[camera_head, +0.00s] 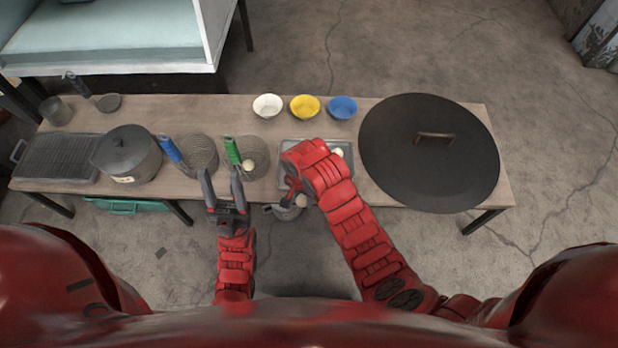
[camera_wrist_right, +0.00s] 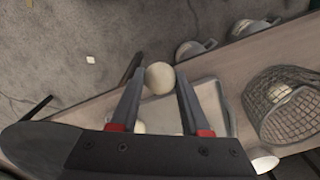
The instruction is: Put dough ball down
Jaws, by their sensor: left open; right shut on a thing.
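A pale dough ball (camera_wrist_right: 159,78) sits between the fingertips of my right gripper (camera_wrist_right: 158,82), which is shut on it. In the head view, my right gripper (camera_head: 292,197) is at the table's front edge, by the near side of the metal tray (camera_head: 287,150), and my arm covers part of the tray. The ball is held by the tray's edge in the wrist view; its height is unclear. Another pale ball (camera_head: 338,152) lies in the tray. One more ball (camera_head: 248,164) is in the green-handled mesh basket (camera_head: 260,150). My left gripper (camera_head: 220,180) is open and empty, in front of the baskets.
A blue-handled mesh basket (camera_head: 200,150), a lidded pot (camera_head: 126,155) and a grill (camera_head: 58,157) stand to the left. White (camera_head: 267,106), yellow (camera_head: 305,107) and blue (camera_head: 342,107) bowls stand behind the tray. A large dark lid (camera_head: 430,175) covers the right end.

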